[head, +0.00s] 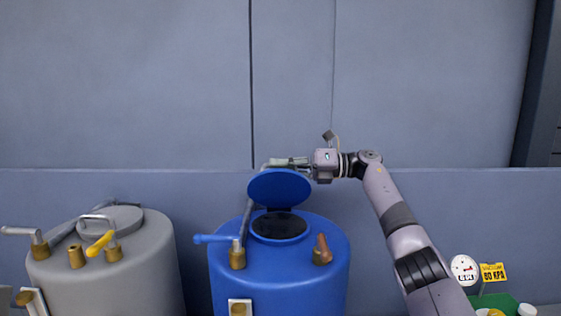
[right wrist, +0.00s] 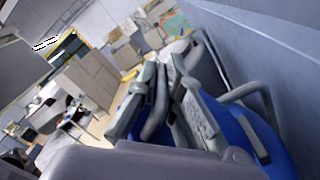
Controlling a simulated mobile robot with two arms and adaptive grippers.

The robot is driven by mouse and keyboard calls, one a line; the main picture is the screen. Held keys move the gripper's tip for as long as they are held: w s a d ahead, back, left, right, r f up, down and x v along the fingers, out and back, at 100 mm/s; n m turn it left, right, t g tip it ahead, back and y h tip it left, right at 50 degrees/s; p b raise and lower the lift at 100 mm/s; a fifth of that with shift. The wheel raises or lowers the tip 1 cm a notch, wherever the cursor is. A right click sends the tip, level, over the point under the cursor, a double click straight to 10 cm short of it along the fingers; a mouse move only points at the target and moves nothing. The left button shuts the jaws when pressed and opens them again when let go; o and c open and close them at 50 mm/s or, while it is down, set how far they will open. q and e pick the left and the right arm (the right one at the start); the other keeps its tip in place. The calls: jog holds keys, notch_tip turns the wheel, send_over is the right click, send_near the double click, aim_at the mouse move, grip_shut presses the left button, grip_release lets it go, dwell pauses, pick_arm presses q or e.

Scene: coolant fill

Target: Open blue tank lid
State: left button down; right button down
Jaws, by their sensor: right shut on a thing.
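The blue tank (head: 275,275) stands in the middle of the head view. Its round blue lid (head: 280,187) is tilted up at the back, and the dark opening (head: 279,226) shows below it. My right gripper (head: 285,162) is at the raised lid's top edge, reaching in from the right. In the right wrist view my right gripper (right wrist: 165,100) is shut on the lid's grey handle (right wrist: 156,108), with blue tank surface behind the fingers. Most of the handle is hidden in the head view. My left gripper is not in view.
A grey tank (head: 110,270) with a closed lid and a yellow-handled valve (head: 100,243) stands at the left. A blue valve lever (head: 213,239) sits on the blue tank's left. A gauge (head: 464,269) and yellow label (head: 493,272) are at the lower right. A grey wall (head: 400,80) is behind.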

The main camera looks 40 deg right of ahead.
jog(key=m, duration=0.1)
jog(key=w+d+m+p, duration=0.1)
jog(key=shift+w+r+m, duration=0.1)
jog(key=shift+r+m, duration=0.15)
jog(key=shift+m, duration=0.15)
jog(key=shift+w+d+m, duration=0.35)
jog(key=shift+w+m, duration=0.05)
jog(key=shift+m, duration=0.6)
jog(key=c, duration=2)
grip_release()
jog(key=o, duration=0.3)
jog(key=shift+s+a, duration=0.1)
jog(key=shift+s, duration=0.1)
jog(key=shift+w+f, duration=0.1)
